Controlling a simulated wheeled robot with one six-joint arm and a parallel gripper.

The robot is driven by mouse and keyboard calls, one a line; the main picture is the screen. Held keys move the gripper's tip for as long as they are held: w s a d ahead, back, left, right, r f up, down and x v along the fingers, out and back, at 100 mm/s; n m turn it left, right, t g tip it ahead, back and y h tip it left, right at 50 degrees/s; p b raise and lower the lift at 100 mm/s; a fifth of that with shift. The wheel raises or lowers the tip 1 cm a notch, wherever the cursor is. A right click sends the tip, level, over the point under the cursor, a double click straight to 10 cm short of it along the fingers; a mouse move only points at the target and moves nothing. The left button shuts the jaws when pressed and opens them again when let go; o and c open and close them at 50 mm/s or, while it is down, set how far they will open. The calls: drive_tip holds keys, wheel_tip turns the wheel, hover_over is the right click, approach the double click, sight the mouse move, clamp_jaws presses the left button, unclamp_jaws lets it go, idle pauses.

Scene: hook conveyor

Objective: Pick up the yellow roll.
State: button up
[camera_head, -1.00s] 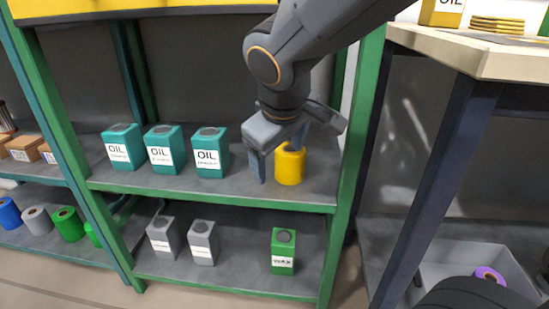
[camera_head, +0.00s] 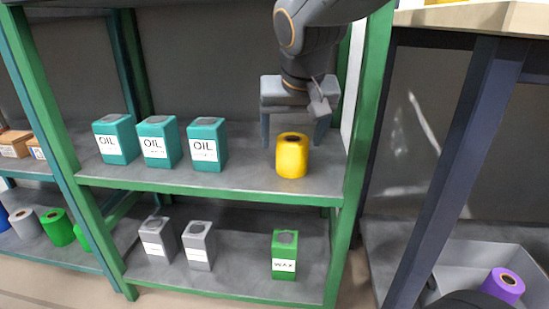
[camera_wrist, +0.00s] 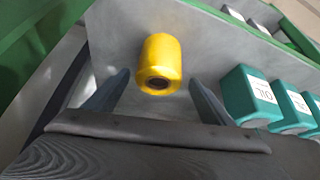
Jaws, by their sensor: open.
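The yellow roll (camera_head: 292,156) stands upright on the upper shelf of the green rack, near its right end. It also shows in the wrist view (camera_wrist: 160,62), just beyond the fingertips and between their lines. My gripper (camera_head: 294,138) is open, with its two blue-grey fingers apart behind and to either side of the roll in the head view. In the wrist view my gripper (camera_wrist: 160,85) has empty space between its fingers, and the roll appears untouched.
Teal oil cans (camera_head: 206,144) stand left of the roll on the same shelf (camera_head: 245,165). Grey cans (camera_head: 198,246) and a green wax can (camera_head: 285,255) stand on the lower shelf. A green post (camera_head: 358,140) rises close to the right. A purple roll (camera_head: 503,285) lies in a grey bin.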

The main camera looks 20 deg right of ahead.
drive_tip(key=shift+b+x, duration=2.85)
drive_tip(key=shift+b, duration=0.65)
drive_tip(key=shift+d+r, duration=0.1)
drive_tip(key=c, duration=1.2)
